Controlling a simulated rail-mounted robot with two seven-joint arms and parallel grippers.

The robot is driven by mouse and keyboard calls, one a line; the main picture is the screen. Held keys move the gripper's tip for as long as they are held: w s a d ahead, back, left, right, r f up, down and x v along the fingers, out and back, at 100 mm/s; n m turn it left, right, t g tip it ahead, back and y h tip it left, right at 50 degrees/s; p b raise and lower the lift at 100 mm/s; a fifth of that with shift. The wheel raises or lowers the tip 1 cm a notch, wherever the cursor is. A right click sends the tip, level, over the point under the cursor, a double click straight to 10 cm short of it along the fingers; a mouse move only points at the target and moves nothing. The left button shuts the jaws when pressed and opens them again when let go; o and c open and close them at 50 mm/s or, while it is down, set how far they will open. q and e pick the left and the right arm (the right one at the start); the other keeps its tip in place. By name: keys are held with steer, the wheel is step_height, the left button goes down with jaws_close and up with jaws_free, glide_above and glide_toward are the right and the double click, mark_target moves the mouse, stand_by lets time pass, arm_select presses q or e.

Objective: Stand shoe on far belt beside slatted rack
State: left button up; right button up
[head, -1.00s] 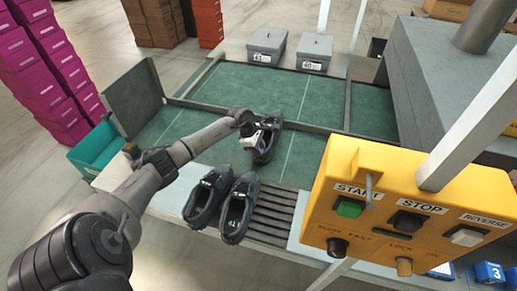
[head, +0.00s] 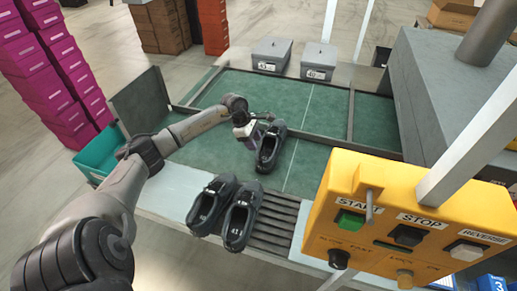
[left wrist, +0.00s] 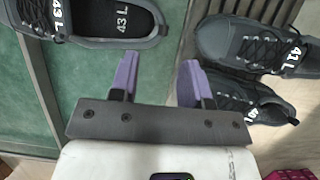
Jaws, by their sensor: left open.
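A dark shoe (head: 267,153) stands upright, sole down, on the green belt (head: 308,165), on the near side of the metal rail. My left gripper (head: 249,131) is at its left, close beside it. In the left wrist view the shoe (left wrist: 98,42), marked 43 L, lies at the upper left, outside the jaws. The purple fingers of the left gripper (left wrist: 158,78) are apart with nothing between them. The slatted rack (head: 272,219) is nearer to me. My right gripper is not in view.
Two dark shoes stand side by side at the rack's left: one left (head: 209,206), one right (head: 241,216). A yellow control box (head: 400,215) blocks the right front. Two grey boxes (head: 270,54) stand behind the belt. Belt beyond the rail is clear.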

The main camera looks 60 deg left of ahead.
arm_select(q)
steer(key=shift+v, duration=1.65)
